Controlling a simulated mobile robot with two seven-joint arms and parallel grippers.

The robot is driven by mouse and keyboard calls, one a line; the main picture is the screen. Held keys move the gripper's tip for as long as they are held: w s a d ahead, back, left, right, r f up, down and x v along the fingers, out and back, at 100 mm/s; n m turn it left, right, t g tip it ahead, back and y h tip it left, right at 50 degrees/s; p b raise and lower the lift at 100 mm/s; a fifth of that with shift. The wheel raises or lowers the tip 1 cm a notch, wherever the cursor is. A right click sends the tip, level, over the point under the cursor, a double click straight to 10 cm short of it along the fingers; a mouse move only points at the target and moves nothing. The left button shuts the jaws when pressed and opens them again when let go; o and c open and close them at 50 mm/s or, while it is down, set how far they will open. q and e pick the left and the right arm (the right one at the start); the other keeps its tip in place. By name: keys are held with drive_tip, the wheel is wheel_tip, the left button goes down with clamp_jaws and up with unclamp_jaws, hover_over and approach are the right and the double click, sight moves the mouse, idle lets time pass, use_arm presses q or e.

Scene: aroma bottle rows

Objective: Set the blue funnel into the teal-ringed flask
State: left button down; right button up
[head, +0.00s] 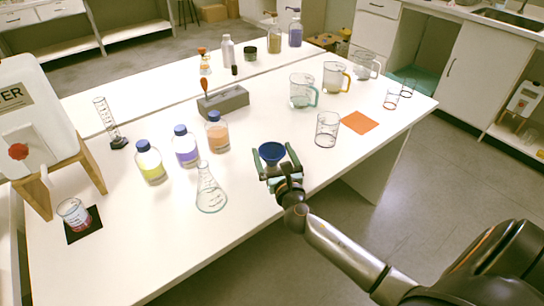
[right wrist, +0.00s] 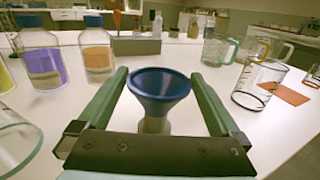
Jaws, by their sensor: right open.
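The blue funnel (head: 271,153) is upright, mouth up, near the front edge of the white table; a pale support or stem shows under its cone in the right wrist view (right wrist: 160,88). My right gripper (head: 272,162) is open, with its green fingers on either side of the funnel and a gap at each side. The teal-ringed flask (head: 210,193) is clear, conical and upright, left of the gripper, with a teal ring round its base. Part of its glass (right wrist: 22,140) shows at the left edge of the right wrist view. My left gripper is not in view.
Blue-capped bottles with yellow (head: 150,166), purple (head: 186,150) and orange (head: 217,135) liquid stand behind the flask. A clear beaker (head: 326,130) and an orange mat (head: 359,122) are right of the funnel. A grey block (head: 223,103) stands farther back. Table between flask and funnel is clear.

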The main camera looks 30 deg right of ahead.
drive_tip(key=shift+w+d, duration=0.15)
drive_tip(key=shift+w, duration=0.35)
drive_tip(key=c, duration=1)
drive_tip(key=shift+c, duration=0.2)
